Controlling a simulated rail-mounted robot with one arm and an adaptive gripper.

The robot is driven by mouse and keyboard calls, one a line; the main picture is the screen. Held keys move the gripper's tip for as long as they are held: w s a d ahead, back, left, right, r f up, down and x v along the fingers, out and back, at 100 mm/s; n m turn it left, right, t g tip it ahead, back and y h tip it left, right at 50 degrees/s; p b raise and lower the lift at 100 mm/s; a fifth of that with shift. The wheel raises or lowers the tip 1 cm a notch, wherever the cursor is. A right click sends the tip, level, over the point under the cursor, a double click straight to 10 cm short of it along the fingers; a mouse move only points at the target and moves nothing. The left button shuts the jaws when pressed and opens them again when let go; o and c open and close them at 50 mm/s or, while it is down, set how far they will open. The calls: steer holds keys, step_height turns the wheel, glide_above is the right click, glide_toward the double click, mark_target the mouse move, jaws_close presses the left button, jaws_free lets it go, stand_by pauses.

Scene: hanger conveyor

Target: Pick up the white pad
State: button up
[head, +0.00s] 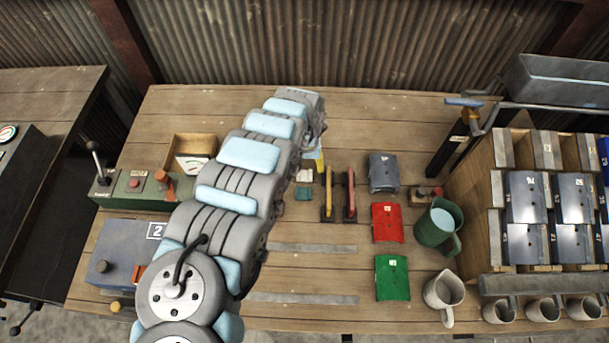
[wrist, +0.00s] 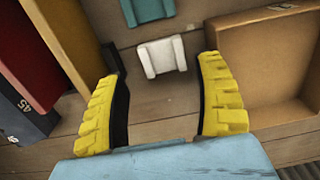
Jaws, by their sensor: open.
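In the wrist view the white pad (wrist: 162,56) is a small pale block with raised edges, lying on the wooden table. My gripper (wrist: 161,78) is open, its yellow-backed, dark-faced fingers spread to either side of the pad in the picture. The pad shows just past the space between the fingertips, and nothing is held. I cannot tell the height of the fingers above it.
A teal pad (wrist: 147,10) lies just beyond the white one. An open wooden box (wrist: 275,60) stands close on the right in the wrist view. Red (wrist: 22,45) and dark panels stand at left. In the head view, red-and-yellow-handled tools (head: 338,196) lie right of my arm.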

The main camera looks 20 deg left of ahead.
mark_target(304, 175)
steer(key=shift+a+f+b, duration=0.2)
steer(key=shift+f+b, duration=0.5)
steer(key=shift+f, duration=1.8)
steer(key=shift+c, duration=0.3)
steer(key=c, duration=0.7)
